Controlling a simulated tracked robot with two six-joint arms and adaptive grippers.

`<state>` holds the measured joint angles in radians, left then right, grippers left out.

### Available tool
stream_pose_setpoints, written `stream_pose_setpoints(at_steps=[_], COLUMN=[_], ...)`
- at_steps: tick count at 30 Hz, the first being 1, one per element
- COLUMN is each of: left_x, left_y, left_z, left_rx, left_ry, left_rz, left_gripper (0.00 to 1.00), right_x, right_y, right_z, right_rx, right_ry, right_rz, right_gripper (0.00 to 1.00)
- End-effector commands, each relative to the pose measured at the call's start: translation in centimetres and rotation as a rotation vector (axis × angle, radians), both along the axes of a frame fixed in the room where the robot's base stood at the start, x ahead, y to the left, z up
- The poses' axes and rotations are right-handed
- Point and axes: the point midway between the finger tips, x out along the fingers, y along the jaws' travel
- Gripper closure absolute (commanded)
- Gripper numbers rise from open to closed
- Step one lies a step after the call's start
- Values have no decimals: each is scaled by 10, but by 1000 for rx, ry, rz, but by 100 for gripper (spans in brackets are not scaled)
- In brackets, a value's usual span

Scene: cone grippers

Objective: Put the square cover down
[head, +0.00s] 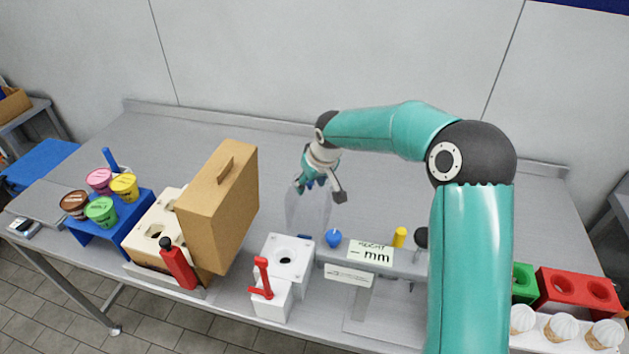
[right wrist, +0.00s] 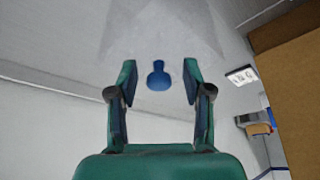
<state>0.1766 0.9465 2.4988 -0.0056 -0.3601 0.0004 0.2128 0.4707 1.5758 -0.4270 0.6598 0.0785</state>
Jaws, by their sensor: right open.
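A tan square box-shaped cover (head: 216,210) with a handle on its upper face stands tilted at the cream block on the left half of the table. A tan surface, seemingly the same cover, fills the right side of the right wrist view (right wrist: 292,90). A faint see-through cover (head: 308,212) stands behind the white block, below my right gripper (head: 319,187). My right gripper is open, its fingers apart in the right wrist view (right wrist: 160,85). A blue knob (right wrist: 157,76) shows between and beyond the fingertips; contact is not visible. My left gripper is out of view.
The cream holed block (head: 150,225) has a red-handled part (head: 177,265). Nearby are a white block (head: 288,253) with a red lever, a blue ball-like knob (head: 333,238) and a gauge sign (head: 370,252). A blue stand (head: 128,215) carries several coloured cups.

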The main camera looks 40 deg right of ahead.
Motion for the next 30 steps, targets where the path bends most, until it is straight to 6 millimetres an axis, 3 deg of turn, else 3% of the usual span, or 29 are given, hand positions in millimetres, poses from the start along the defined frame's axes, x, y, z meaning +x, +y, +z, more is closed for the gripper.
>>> stream_pose_setpoints(at_steps=[5, 18, 24, 30], left_x=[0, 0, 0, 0], left_y=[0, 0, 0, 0], left_z=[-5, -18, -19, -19], left_rx=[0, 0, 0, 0], left_ry=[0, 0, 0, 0], left_rz=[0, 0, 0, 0], left_gripper=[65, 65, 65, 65], right_x=[-7, -39, -46, -47], right_y=[0, 2, 3, 3], right_z=[19, 96, 110, 112], right_rx=[-2, -1, 0, 0], right_ry=[-5, -4, -2, 0], right_rz=[-2, -1, -1, -1], right_gripper=[50, 50, 50, 50])
